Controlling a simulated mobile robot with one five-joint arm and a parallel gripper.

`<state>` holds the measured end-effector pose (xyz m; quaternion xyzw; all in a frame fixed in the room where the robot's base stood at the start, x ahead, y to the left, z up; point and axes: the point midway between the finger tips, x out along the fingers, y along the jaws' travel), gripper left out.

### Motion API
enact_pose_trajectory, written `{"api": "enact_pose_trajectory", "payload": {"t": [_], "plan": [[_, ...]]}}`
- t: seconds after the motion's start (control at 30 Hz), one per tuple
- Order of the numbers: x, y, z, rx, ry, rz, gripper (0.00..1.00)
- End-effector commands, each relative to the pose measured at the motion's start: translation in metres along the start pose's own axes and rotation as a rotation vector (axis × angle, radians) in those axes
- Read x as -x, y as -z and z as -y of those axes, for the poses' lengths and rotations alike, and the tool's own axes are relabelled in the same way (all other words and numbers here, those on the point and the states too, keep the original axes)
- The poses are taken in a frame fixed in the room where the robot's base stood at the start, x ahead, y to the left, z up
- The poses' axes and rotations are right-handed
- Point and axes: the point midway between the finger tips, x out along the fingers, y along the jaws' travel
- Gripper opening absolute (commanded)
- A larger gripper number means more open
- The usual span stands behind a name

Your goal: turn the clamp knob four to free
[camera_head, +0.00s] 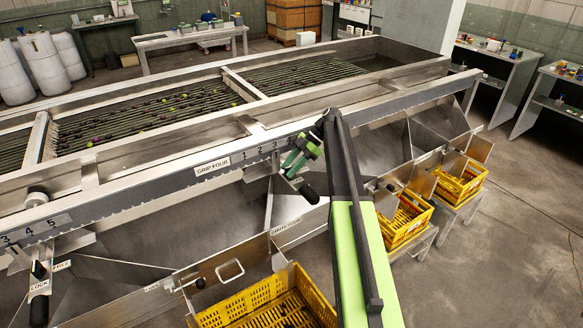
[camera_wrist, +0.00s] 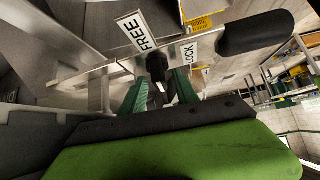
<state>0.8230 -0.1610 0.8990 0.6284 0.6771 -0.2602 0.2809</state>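The clamp at the plate reading GRIP FOUR (camera_head: 212,166) sits on the front rail, partly hidden by my arm in the head view. In the wrist view its small black knob (camera_wrist: 157,67) stands between the white FREE plate (camera_wrist: 137,31) on the left and the LOCK plate (camera_wrist: 189,52) on the right. A thick black handle (camera_wrist: 255,33) extends to the upper right; it also shows in the head view (camera_head: 308,193). My gripper (camera_wrist: 159,84), with green fingers, is open, one finger on each side of the knob, with gaps visible. It is at the rail in the head view (camera_head: 300,158).
Another clamp with LOCK and FREE plates (camera_head: 39,285) is at the lower left. Yellow crates (camera_head: 250,303) stand below the sloping metal chutes. The roller bed (camera_head: 150,115) with small fruit lies behind the rail. Open floor (camera_head: 510,220) is at the right.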

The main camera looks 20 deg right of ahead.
Motion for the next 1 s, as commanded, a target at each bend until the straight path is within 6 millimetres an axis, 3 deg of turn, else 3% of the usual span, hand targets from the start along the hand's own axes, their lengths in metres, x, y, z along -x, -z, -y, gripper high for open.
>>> {"api": "enact_pose_trajectory", "payload": {"t": [0.27,0.7,1.0], "plan": [[0.017,0.003,-0.001,-0.001,-0.001,0.0,0.36],[0.116,0.004,-0.002,-0.001,-0.001,0.0,0.36],[0.12,0.0,-0.001,0.001,0.001,0.0,0.36]]}}
